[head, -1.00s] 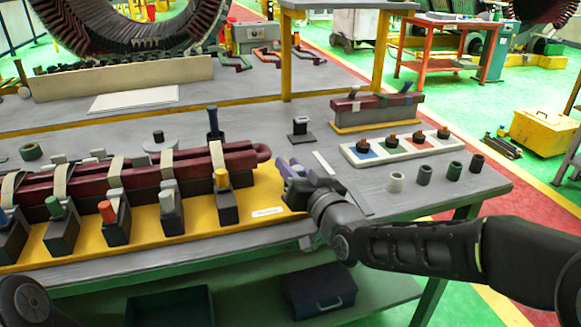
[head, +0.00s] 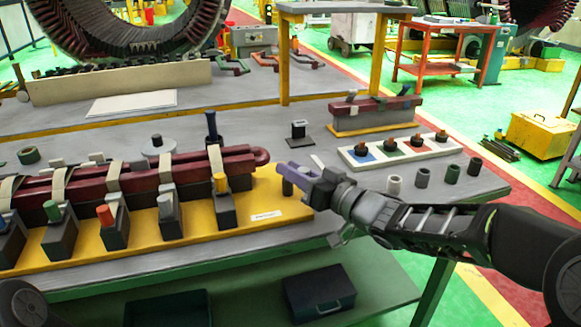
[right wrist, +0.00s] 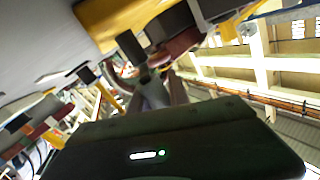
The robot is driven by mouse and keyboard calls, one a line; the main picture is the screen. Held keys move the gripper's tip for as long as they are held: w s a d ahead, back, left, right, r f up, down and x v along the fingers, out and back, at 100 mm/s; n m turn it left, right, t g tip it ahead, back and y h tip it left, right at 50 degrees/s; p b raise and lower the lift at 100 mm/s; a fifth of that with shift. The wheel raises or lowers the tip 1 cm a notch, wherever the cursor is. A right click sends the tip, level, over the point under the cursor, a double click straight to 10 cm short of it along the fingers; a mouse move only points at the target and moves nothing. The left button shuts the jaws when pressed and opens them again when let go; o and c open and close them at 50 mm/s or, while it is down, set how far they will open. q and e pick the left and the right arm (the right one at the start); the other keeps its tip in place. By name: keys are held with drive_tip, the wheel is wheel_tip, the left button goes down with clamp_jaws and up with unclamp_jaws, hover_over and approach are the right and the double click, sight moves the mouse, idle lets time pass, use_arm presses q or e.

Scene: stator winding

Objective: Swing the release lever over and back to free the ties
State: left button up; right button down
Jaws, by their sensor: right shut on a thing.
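My right gripper (head: 290,172) reaches in from the right to the right end of the yellow base board (head: 262,205). Its purple-grey fingers are shut on a short dark upright post, which I take to be the release lever (head: 287,187). The post also shows in the right wrist view (right wrist: 130,46), its end between the fingers; the rest of the lever is hidden or unclear. Pale ties (head: 215,160) pass over the maroon coil (head: 180,168) on the board, each by a dark block with a coloured peg. My left gripper is out of view.
A dark block (head: 299,132) stands behind my right gripper. A white tray (head: 378,157) with coloured squares and knobs lies to the right, with several short cylinders (head: 422,177) in front of it. The table's front edge is close below the board.

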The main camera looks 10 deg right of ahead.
drive_tip(key=n+g+y+p, duration=0.1)
drive_tip(key=p, duration=0.1)
drive_tip(key=d+n+g+y+p, duration=0.1)
drive_tip(key=g+y+p, duration=0.1)
drive_tip(key=n+g+y+p, duration=0.1)
drive_tip(key=n+y+p, duration=0.1)
drive_tip(key=shift+w+d+r+g+p, duration=0.15)
drive_tip(key=shift+w+r+g+p, duration=0.05)
drive_tip(key=shift+w+g+p, duration=0.1)
drive_tip(key=n+g, duration=0.1)
drive_tip(key=g+y, duration=0.1)
drive_tip(key=n+g+y+p, duration=0.1)
drive_tip(key=shift+w+d+f+n, duration=0.1)
drive_tip(key=shift+d+f+n, duration=0.1)
drive_tip(key=shift+d+n, duration=0.1)
drive_tip(key=shift+w+n+g+y, duration=0.1)
drive_tip(key=shift+n+g+y, duration=0.55)
drive_tip(key=shift+g, duration=0.65)
drive_tip(key=shift+a+n, duration=0.1)
drive_tip(key=shift+n, duration=0.15)
drive_tip(key=c, duration=1.3)
unclamp_jaws()
drive_tip(key=shift+o, duration=0.2)
drive_tip(key=shift+p+v, duration=0.45)
drive_tip(key=shift+v, duration=3.45)
drive_tip(key=shift+r, duration=0.1)
